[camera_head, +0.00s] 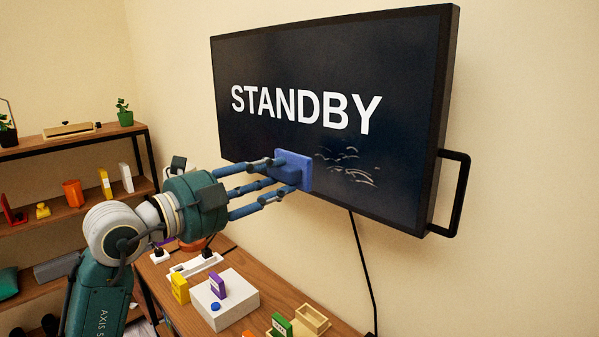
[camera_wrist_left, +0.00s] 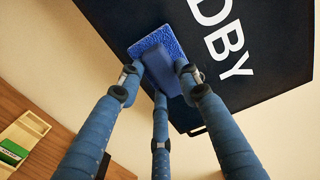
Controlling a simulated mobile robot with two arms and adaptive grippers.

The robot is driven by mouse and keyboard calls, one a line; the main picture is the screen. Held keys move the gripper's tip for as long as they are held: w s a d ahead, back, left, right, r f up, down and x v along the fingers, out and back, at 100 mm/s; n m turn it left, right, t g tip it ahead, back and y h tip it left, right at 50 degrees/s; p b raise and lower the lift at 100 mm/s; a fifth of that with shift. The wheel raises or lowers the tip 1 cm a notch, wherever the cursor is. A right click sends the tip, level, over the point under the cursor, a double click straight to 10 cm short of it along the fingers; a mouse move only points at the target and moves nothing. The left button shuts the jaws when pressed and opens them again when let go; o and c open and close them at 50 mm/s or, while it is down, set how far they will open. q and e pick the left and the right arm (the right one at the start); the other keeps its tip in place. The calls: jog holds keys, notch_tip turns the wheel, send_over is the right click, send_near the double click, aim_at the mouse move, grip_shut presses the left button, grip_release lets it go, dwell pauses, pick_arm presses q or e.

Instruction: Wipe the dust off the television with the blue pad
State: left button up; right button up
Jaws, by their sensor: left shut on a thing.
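The television (camera_head: 290,75) hangs on the wall with a dark screen showing STANDBY; its screen also fills the upper right of the left wrist view (camera_wrist_left: 265,60). Pale dust streaks (camera_head: 350,165) mark the lower right part of the screen. My left gripper (camera_head: 285,177) is shut on the blue pad (camera_head: 306,172) by its block-like back. The pad is at the lower middle of the screen, just left of the dust. In the left wrist view the pad (camera_wrist_left: 150,42) sits between the fingers; whether its face touches the screen I cannot tell. My right gripper is not in view.
A black handle (camera_head: 462,190) sticks out from the television's right side, and a cable (camera_head: 362,260) hangs below. The wooden table (camera_head: 250,262) underneath holds a white box (camera_head: 240,297), small coloured boxes and a wooden tray (camera_head: 312,318). Shelves (camera_head: 75,220) stand at left.

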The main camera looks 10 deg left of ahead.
pick_arm(q)
jog(key=shift+w+r, duration=0.1)
jog(key=shift+w, duration=0.05)
jog(key=shift+a+r, duration=0.1)
jog(key=shift+a, duration=0.1)
jog(key=shift+r, duration=0.2)
jog(key=shift+w+d, duration=0.5)
jog(key=shift+d, duration=0.1)
jog(key=x, duration=0.3)
jog(key=shift+w+d+f, duration=0.25)
jog(key=shift+d, duration=0.1)
jog(key=shift+a, duration=0.1)
jog(key=shift+s+a+r, duration=0.15)
jog(key=shift+s+a, duration=0.05)
jog(key=shift+a, duration=0.05)
jog(key=shift+s+a, duration=0.15)
jog(key=shift+a, duration=0.05)
jog(key=shift+d, duration=0.3)
jog(key=shift+p, duration=0.3)
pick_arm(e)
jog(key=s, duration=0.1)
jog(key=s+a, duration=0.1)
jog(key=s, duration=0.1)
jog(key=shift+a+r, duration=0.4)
